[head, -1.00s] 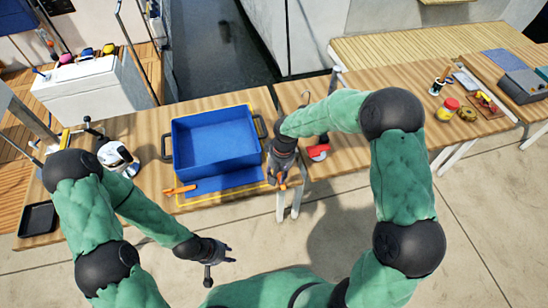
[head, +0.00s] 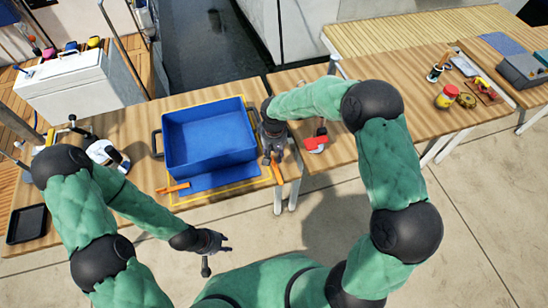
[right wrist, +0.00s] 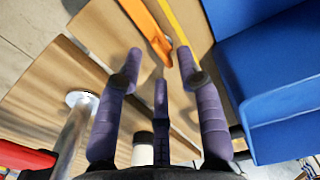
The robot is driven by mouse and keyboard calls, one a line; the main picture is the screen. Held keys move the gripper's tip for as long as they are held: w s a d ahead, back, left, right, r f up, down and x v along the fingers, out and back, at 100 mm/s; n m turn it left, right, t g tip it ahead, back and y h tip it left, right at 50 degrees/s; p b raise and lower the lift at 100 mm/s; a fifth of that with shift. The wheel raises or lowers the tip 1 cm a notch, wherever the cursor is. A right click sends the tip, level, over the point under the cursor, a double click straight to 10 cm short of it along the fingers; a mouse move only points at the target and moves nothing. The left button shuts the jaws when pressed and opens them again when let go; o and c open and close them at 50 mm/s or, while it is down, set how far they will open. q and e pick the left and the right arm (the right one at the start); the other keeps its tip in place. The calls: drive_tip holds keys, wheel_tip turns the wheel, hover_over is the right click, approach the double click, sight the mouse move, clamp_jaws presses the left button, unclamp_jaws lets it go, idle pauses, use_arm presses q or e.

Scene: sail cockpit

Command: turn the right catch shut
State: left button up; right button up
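The blue bin (head: 210,137) stands on a blue mat with a yellow outline on the wooden table. The right catch (head: 275,167) is a slim orange piece by the bin's front right corner. It also shows in the right wrist view (right wrist: 150,30), lying ahead of the fingertips. My right gripper (head: 270,152) is above it beside the bin's right wall. In the right wrist view its fingers (right wrist: 158,66) are spread with nothing between them. A second orange catch (head: 174,187) lies at the bin's front left. My left gripper (head: 222,250) is open and empty, in front of the table.
A gap separates the two table sections just right of the bin. A black tray (head: 27,223) lies at the far left. The floor in front is clear.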

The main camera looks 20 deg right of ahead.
drive_tip(key=shift+f, duration=1.1)
clamp_jaws()
